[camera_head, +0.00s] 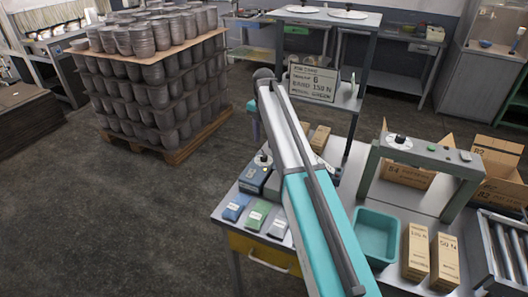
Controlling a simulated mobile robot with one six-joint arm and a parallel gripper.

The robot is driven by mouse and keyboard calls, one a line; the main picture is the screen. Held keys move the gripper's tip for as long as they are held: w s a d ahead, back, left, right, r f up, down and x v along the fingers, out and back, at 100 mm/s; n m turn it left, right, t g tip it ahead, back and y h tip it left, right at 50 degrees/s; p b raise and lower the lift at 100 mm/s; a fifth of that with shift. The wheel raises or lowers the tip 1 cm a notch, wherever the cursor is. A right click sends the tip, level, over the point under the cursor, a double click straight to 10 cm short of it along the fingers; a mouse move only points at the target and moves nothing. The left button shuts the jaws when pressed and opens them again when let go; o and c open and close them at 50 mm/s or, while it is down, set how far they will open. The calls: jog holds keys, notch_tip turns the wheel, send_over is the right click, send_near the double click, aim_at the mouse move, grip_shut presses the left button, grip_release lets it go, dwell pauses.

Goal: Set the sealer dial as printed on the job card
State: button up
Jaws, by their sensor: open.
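The job card (313,84) stands on a shelf behind my arm. I read a 6 on its middle line and what looks like "BAND 150 N" below; the other lines are too small to read surely. A grey-green arch machine (458,170), probably the sealer, stands on the bench at right. A black knob on a white disc (399,140) sits on its top bar; its setting is too small to read. A blue box (252,180) at the bench's left also bears a dark knob on a pale disc (262,159). My arm crosses the middle; my gripper is not visible.
A teal bin (375,235) and two cartons (415,250) stand at the bench front. Blue, green and grey packs (259,214) lie at its left. Rollers (504,245) and open boxes are at right. A loaded pallet (165,150) stands at left. Floor between is clear.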

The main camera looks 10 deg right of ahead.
aim_at(264, 156)
jog(key=shift+f+p, duration=1.35)
jog(key=shift+f, duration=2.45)
jog(key=c, duration=1)
